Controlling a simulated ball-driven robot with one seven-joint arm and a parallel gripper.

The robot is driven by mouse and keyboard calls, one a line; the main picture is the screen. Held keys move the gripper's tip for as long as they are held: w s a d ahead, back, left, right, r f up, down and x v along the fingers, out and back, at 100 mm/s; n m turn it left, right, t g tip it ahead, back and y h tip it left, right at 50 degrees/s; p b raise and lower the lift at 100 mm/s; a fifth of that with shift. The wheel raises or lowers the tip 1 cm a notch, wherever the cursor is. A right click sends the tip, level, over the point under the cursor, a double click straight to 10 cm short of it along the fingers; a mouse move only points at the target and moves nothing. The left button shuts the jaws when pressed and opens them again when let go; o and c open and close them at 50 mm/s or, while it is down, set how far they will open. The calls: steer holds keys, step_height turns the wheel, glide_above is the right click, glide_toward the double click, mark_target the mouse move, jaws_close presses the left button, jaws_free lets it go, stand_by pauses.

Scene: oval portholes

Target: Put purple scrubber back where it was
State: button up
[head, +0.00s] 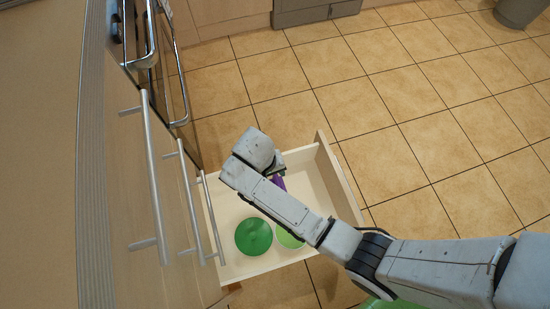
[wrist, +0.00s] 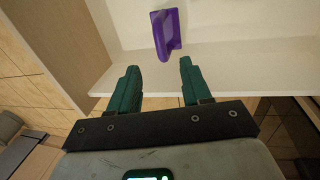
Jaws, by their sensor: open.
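The purple scrubber (wrist: 168,33) lies inside an open drawer (head: 216,200), close to one of its pale walls in the wrist view. In the head view only a small purple part (head: 279,183) shows beside my arm, which hides the rest. My gripper (wrist: 160,75) has its two dark green fingers spread apart with nothing between them. The scrubber is just beyond the fingertips, apart from them. In the head view my wrist is above the drawer and my fingers are hidden.
Cabinet fronts with long bar handles (head: 152,175) stand at the left. The tiled floor (head: 420,110) beyond the drawer is clear.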

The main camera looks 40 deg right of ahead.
steer(key=s+d+r+n+y, duration=0.1)
steer(key=s+d+r, duration=0.4)
steer(key=s, duration=0.3)
steer(key=s+d+r+n+t, duration=0.1)
steer(key=s+d+r+n, duration=0.1)
steer(key=s+d+r, duration=0.2)
steer(key=s+r, duration=0.3)
steer(key=s, duration=0.2)
steer(key=shift+d+t+y, duration=0.3)
steer(key=shift+d+y, duration=0.05)
steer(key=shift+y, duration=0.05)
steer(key=shift+s, duration=0.1)
